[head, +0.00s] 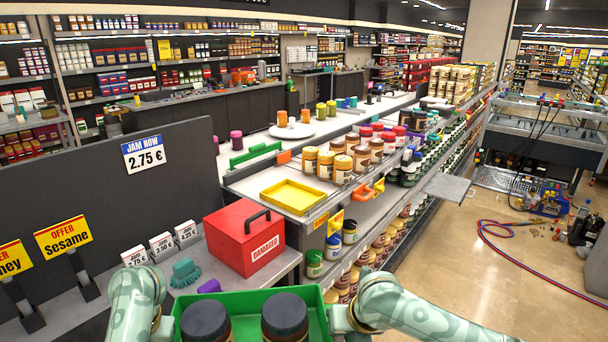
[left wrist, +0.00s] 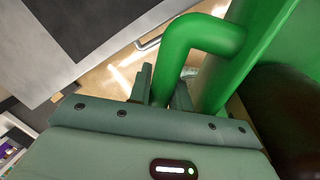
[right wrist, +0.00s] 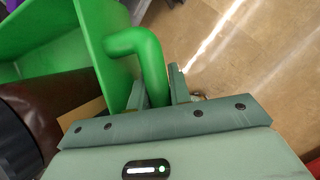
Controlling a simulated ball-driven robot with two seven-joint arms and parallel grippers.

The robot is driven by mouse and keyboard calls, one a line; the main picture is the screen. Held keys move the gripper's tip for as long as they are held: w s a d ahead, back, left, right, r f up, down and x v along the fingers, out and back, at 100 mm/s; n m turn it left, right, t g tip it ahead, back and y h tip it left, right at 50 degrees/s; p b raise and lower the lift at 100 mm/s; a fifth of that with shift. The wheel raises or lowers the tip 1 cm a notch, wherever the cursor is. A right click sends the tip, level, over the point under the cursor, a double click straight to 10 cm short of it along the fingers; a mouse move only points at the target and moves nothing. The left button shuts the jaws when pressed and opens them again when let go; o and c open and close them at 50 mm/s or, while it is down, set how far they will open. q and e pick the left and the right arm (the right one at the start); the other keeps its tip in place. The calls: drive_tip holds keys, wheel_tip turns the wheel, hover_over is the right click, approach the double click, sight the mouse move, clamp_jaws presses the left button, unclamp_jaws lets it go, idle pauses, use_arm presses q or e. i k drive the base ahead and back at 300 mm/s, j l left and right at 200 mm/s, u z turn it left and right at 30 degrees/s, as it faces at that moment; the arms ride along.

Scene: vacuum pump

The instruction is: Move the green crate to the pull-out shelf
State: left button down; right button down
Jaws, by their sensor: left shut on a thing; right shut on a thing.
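The green crate (head: 251,298) is at the bottom of the head view, cut off by the frame edge. Dark-lidded jars (head: 285,316) stand in it. My left gripper (left wrist: 165,88) is shut on the crate's tubular handle at one end. My right gripper (right wrist: 160,88) is shut on the handle at the other end. The crate's wall shows in the left wrist view (left wrist: 247,70) and the right wrist view (right wrist: 103,50). A flat grey shelf (head: 447,187) juts into the aisle from the jar shelving, ahead and to the right; it looks like the pull-out shelf.
A red box (head: 232,240) marked damaged stands on the grey counter just beyond the crate. A yellow tray (head: 293,196) and several jars fill the shelving top. A red hose (head: 500,226) and tools lie on the right floor. The aisle (head: 455,265) has clear floor.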

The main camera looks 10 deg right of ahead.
sight(448, 184)
drive_tip(key=i+l+z, duration=0.15)
drive_tip(key=z, duration=0.25)
drive_tip(key=i+l+z, duration=0.15)
drive_tip(key=z, duration=0.3)
drive_tip(key=i+l+z, duration=0.15)
drive_tip(key=z, duration=0.25)
drive_tip(key=i+z, duration=0.4)
drive_tip(key=i, duration=3)
drive_tip(key=i+j+z, duration=0.25)
drive_tip(key=i, duration=0.85)
drive_tip(key=i+l+z, duration=0.1)
drive_tip(key=i+z, duration=0.25)
drive_tip(key=i, duration=0.85)
drive_tip(key=i+l+u, duration=0.1)
drive_tip(key=i+u, duration=0.15)
drive_tip(key=i, duration=0.25)
drive_tip(key=i+l+u, duration=0.25)
drive_tip(key=i, duration=0.25)
drive_tip(key=i+u, duration=0.15)
drive_tip(key=u, duration=0.3)
drive_tip(key=i+l+u, duration=0.15)
drive_tip(key=u, duration=0.25)
drive_tip(key=i+l+u, duration=0.1)
drive_tip(key=u, duration=0.35)
